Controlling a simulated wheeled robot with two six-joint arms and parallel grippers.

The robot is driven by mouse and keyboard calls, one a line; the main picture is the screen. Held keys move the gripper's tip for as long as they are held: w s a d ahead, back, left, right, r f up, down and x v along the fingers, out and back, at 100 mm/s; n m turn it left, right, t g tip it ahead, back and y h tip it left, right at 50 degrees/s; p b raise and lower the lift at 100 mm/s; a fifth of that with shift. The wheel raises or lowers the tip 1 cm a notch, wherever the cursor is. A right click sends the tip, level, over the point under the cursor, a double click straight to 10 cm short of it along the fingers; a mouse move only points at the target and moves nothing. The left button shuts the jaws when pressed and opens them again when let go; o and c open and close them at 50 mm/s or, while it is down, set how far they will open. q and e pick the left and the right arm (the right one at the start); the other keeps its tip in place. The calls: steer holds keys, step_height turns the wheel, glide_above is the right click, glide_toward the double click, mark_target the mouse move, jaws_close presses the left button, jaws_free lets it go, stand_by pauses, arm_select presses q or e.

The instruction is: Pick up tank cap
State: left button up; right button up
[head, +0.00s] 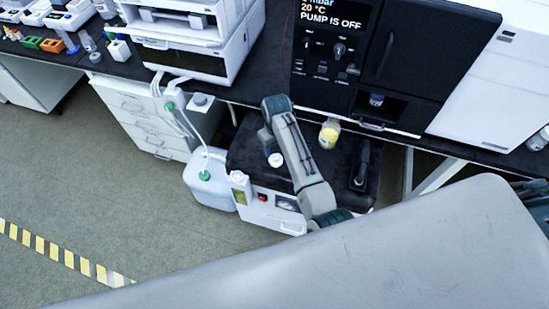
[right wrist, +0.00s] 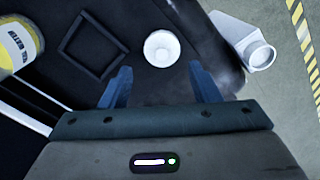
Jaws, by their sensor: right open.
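The tank cap, a small white round cap (head: 275,160), lies on the black top of a low white unit in the head view. It also shows in the right wrist view (right wrist: 161,48) at the upper middle. My right gripper (head: 267,138) hangs over the black top beside the cap. In the right wrist view its two blue fingers (right wrist: 161,86) are apart and empty, with the cap beyond the tips, roughly centred between them. The fingertips are mostly hidden in the head view. My left gripper is not in view.
A yellow-filled bottle (head: 329,134) stands on the black top, right of my arm. A white jug (head: 240,187) stands at the unit's left, beside a larger translucent tank (head: 209,183) with tubing and a green cap. A black square frame (right wrist: 93,45) lies near the cap.

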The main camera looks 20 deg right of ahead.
mark_target(276, 157)
step_height(276, 157, down, 5)
steer(key=shift+s+a+f+p, duration=0.1)
steer(key=shift+s+f+p, duration=0.1)
steer(key=shift+p, duration=0.65)
steer(key=shift+f, duration=0.35)
steer(key=c, duration=0.8)
steer(key=shift+r, duration=0.15)
